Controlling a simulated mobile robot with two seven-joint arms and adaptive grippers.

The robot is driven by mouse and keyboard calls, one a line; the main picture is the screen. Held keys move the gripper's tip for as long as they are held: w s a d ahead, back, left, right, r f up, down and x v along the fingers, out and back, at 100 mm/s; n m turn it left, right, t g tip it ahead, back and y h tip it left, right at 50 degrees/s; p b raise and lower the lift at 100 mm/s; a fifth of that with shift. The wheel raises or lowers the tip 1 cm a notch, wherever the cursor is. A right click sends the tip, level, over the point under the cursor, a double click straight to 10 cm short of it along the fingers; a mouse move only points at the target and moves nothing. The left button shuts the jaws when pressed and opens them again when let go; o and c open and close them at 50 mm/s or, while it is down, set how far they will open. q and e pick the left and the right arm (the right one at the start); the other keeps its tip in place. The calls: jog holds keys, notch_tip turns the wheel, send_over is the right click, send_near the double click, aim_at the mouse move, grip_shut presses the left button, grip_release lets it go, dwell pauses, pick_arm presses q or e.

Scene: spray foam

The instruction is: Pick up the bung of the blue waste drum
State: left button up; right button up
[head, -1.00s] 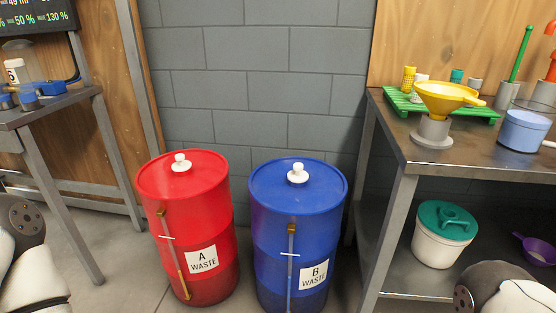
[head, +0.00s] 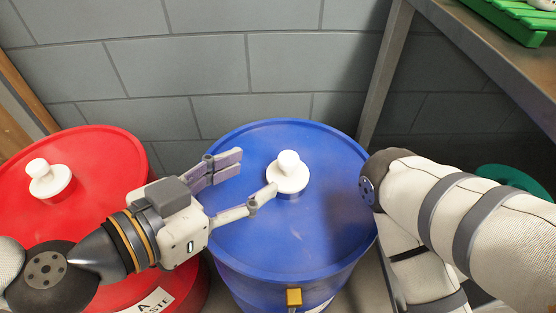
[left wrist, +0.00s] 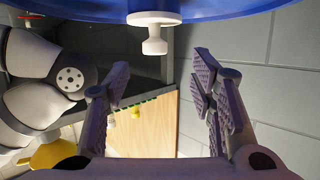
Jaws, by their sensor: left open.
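The blue waste drum (head: 240,240) stands in the middle of the head view. Its white bung (head: 288,172), a round flange with a knob, sits on the lid; it also shows upside down at the top of the left wrist view (left wrist: 154,42). My left gripper (head: 258,171) is open and empty over the lid, just left of the bung. Its fingers point toward the bung, with one fingertip close to the flange; I cannot tell if they touch. In the left wrist view the bung lies ahead, between the lines of the two spread fingers (left wrist: 160,95). My right gripper is out of view.
The red drum (head: 95,220) with a similar white bung (head: 48,178) stands at the left, under my left arm. My right arm crosses the right side, beside the blue drum. A steel bench (head: 480,50) with a green rack (head: 510,15) is at upper right. A grey block wall stands behind.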

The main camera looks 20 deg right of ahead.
aim_at(282, 164)
pick_arm(q)
jog(key=x, duration=0.3)
jog(key=b+x, duration=0.1)
jog(key=x, duration=0.5)
jog(key=shift+s+d+f, duration=0.1)
jog(key=shift+s+d, duration=0.15)
jog(key=shift+d, duration=0.05)
grip_shut()
